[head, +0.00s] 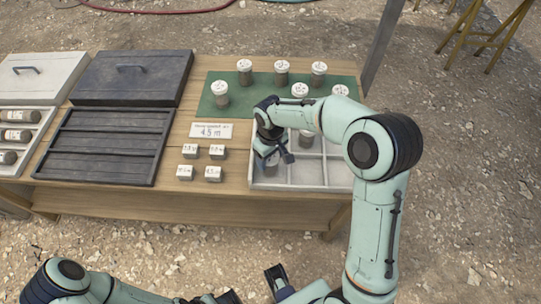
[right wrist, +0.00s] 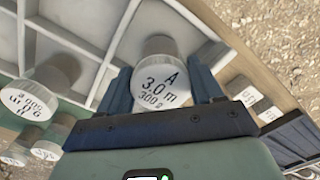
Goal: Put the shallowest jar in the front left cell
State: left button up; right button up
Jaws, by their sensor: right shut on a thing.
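The divided tray (head: 312,187) is pale, with open cells in two rows. My right gripper (head: 270,152) is at its front left cell, shut on a jar (head: 271,168) with a white lid. Whether the jar touches the cell floor is unclear. Another jar (head: 305,138) stands in a back-row cell; its lid (right wrist: 32,101) shows a G. My left gripper (head: 222,298) is barely in view at the bottom edge, its opening unclear.
Several white-lidded jars, such as one (head: 220,94), stand on the green mat (head: 262,88) behind the tray. A sign (head: 211,131) reads 4.5 m. Several small label blocks (head: 212,173) lie left of the tray. Dark slatted and lidded boxes (head: 108,145) fill the table's left.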

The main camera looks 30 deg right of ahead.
jog(key=shift+f, duration=0.15)
jog(key=o, duration=1.2)
jog(key=shift+o, duration=0.2)
jog(key=shift+r, duration=0.25)
notch_tip(320, 180, up, 12)
jog(key=p, duration=0.1)
jog(key=shift+f, duration=0.1)
